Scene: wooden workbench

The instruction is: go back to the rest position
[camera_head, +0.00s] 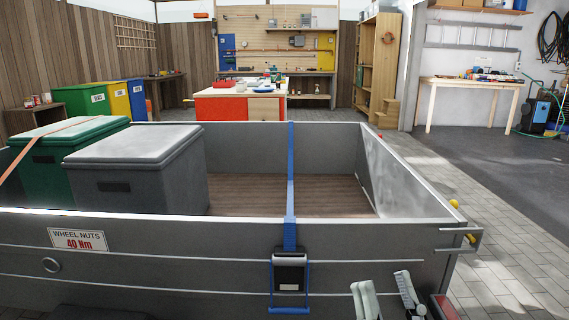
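My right gripper (382,281) shows at the bottom edge, right of centre, in front of the trailer's near side wall. Its two pale fingers stand apart with nothing between them, so it is open and empty. Its arm is out of the picture. My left gripper is not in view. A blue strap (291,170) runs across the grey trailer (180,270) and down over the near wall. Its ratchet buckle (290,273), with a blue handle, hangs on the outside of that wall, left of my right gripper and apart from it.
A grey lidded box (140,185) and a green box (45,175) stand in the trailer's left part; an orange strap (40,150) crosses the green one. The trailer's wooden floor (335,192) is bare at right. Paving (505,265) lies clear right of the trailer.

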